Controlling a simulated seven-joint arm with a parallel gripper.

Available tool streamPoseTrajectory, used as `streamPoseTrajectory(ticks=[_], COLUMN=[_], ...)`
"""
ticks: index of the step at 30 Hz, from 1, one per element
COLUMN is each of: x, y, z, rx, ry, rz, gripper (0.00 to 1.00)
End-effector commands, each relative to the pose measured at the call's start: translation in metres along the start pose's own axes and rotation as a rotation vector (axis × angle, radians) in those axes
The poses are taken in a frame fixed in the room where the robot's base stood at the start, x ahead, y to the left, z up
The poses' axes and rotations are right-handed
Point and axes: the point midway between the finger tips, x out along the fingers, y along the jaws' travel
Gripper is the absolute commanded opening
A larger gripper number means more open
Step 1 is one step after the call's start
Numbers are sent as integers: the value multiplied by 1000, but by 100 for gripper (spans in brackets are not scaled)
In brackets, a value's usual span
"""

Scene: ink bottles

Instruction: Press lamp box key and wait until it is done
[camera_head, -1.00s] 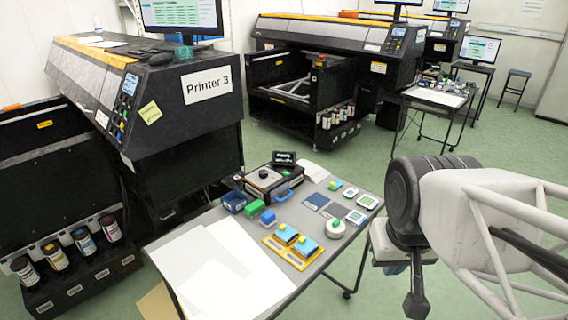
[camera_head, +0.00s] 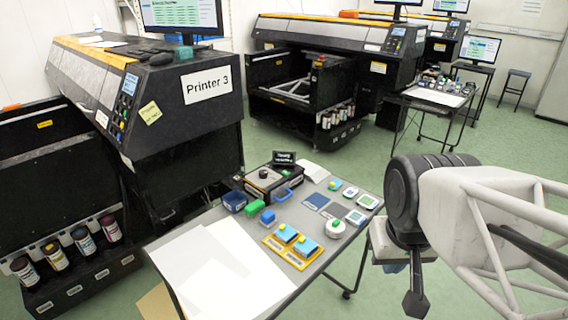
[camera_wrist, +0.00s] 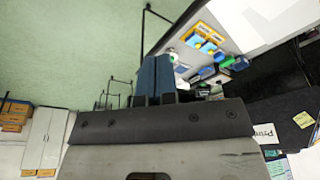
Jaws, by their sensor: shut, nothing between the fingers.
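A black box (camera_head: 262,182) with a dark round part on top stands near the back of the grey table (camera_head: 232,222). A small dark display (camera_head: 284,158) with light text stands behind it. I cannot tell for sure whether this is the lamp box, and no key on it can be made out. My gripper (camera_head: 416,300) hangs to the right of the table, pointing down, well apart from everything on it. In the wrist view my gripper (camera_wrist: 156,62) has its two dark blue fingers together, with nothing between them.
Yellow trays with light blue blocks (camera_head: 291,245), a white round device with a green top (camera_head: 334,231), a blue bin (camera_head: 234,202) and white sheets (camera_head: 215,275) lie on the table. Printer 3 (camera_head: 170,100) stands behind left.

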Motion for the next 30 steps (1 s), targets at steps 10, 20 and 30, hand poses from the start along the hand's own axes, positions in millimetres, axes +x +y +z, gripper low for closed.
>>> streamPoseTrajectory(ticks=[10, 20, 30], x=[-2, -1, 8], y=[3, 6, 4], z=[-36, -106, -184], rx=[-3, -10, -24], ry=[2, 18, 45], rz=[43, 120, 197], gripper=[0, 0, 0])
